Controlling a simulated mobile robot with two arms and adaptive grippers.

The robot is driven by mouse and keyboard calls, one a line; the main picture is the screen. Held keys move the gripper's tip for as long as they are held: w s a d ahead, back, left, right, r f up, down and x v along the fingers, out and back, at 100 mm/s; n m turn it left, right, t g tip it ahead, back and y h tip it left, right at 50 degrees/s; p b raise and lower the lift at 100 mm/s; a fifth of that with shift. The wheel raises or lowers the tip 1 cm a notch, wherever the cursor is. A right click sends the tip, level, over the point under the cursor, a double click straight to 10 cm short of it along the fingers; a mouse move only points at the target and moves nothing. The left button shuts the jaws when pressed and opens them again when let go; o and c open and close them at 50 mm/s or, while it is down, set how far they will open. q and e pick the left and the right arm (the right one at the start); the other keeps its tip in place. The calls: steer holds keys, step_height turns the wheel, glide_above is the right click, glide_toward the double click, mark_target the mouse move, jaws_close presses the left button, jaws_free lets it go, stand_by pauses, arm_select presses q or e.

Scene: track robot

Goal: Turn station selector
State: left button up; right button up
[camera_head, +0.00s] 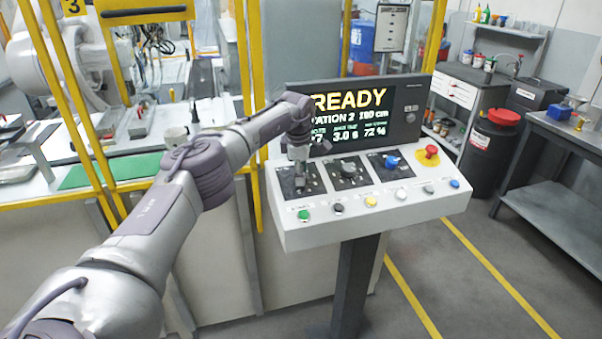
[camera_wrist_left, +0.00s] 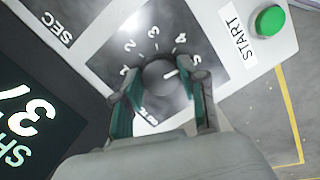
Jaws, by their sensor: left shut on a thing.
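The control console (camera_head: 290,235) stands in the middle of the head view with a slanted white panel. My left gripper (camera_head: 299,172) reaches down onto its leftmost black dial plate (camera_head: 312,178) and hides most of it. In the left wrist view a round dark selector knob (camera_wrist_left: 160,78) sits between the fingers of my left gripper (camera_wrist_left: 162,97), which is shut on it. Numbers run around the knob, and its short white mark points right, towards the 5. The console's screen (camera_head: 365,112) reads READY, with station 2 below. My right gripper is not in view.
A green START button (camera_head: 304,215) lies just below the dial and also shows in the left wrist view (camera_wrist_left: 269,20). A middle dial (camera_head: 348,169), a blue knob (camera_head: 392,161) and a red emergency button (camera_head: 431,152) are to the right. Yellow posts (camera_head: 247,100) stand behind my arm.

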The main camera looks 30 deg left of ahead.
arm_select(q)
steer(key=shift+r+m, duration=0.1)
steer(key=shift+m, duration=0.6)
steer(key=o, duration=1.1)
steer(key=shift+o, duration=0.2)
step_height(320, 180, up, 12)
steer(key=s, duration=0.1)
steer(key=shift+s+d, duration=0.35)
steer(key=shift+s, duration=0.05)
